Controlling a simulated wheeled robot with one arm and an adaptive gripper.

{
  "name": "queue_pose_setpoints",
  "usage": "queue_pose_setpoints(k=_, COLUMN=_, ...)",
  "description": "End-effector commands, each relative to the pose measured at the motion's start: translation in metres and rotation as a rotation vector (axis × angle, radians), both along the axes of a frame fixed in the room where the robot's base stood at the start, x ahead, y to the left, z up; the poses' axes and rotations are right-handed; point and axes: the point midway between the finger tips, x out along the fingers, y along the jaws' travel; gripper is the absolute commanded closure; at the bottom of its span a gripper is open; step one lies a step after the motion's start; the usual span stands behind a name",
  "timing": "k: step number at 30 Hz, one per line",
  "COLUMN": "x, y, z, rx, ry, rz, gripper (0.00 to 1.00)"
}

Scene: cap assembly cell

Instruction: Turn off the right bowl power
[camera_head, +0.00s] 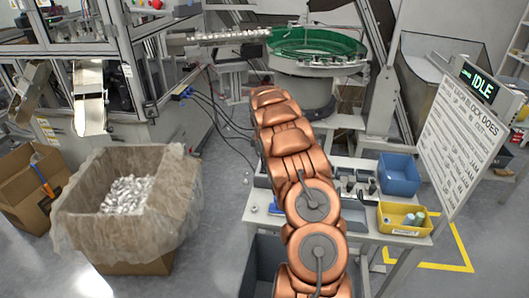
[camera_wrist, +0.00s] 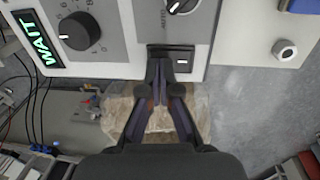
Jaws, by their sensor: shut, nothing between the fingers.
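In the wrist view my gripper (camera_wrist: 168,66) is shut and empty. Its dark fingertips are at the lower edge of a grey control panel (camera_wrist: 120,35), in front of a black switch housing (camera_wrist: 170,50). A small switch with a white mark (camera_wrist: 182,62) shows just right of the fingertips; I cannot tell whether they touch it. A black dial (camera_wrist: 79,31) and a green "WAIT" display (camera_wrist: 35,38) are to the left. A second knob (camera_wrist: 182,4) is at the top. In the head view my arm hides the gripper; a green bowl feeder (camera_head: 318,62) stands behind.
A box with a plastic liner (camera_head: 100,225) holds shiny parts at left. A table with a blue bin (camera_head: 399,175) and yellow tray (camera_head: 404,219) is right of my arm. A sign reading "IDLE" (camera_head: 478,84) stands further right. A hex nut (camera_wrist: 285,50) shows at right in the wrist view.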

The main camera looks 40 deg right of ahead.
Motion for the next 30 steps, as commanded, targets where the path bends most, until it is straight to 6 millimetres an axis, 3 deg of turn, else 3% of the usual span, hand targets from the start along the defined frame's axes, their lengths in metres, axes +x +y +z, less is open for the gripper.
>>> queue_pose_setpoints(k=30, x=0.0029, y=-0.0014, z=-0.009, rx=0.048, ry=0.03, rz=0.002, gripper=1.0)
